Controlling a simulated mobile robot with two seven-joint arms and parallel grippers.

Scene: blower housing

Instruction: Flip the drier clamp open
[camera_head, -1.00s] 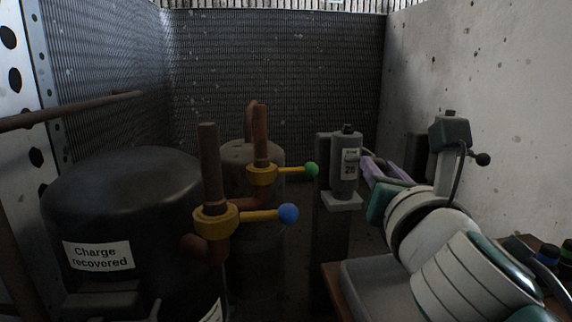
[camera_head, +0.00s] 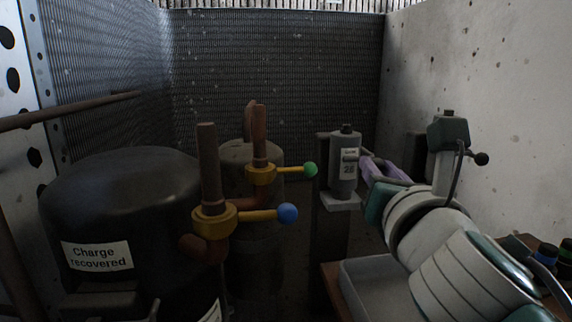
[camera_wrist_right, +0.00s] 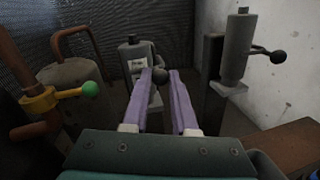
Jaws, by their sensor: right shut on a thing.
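The drier (camera_head: 344,178) is a grey upright cylinder with a white label, standing on a light bracket on a dark post. It also shows in the right wrist view (camera_wrist_right: 134,58). The clamp's lever ends in a dark ball knob (camera_wrist_right: 160,75), in front of the drier. My right gripper (camera_head: 368,162) reaches in from the right with long purple fingers. In the right wrist view its fingertips (camera_wrist_right: 162,77) are on either side of the knob and shut on it. The clamp's body is partly hidden behind knob and fingers. My left gripper is not in view.
A second grey cylinder (camera_head: 449,132) with a dark ball lever stands to the right, close to my right arm. Copper pipes with a green-knobbed valve (camera_head: 262,174) and a blue-knobbed valve (camera_head: 214,217) stand left. A black tank (camera_head: 120,205) fills the lower left. A concrete wall (camera_head: 500,80) bounds the right.

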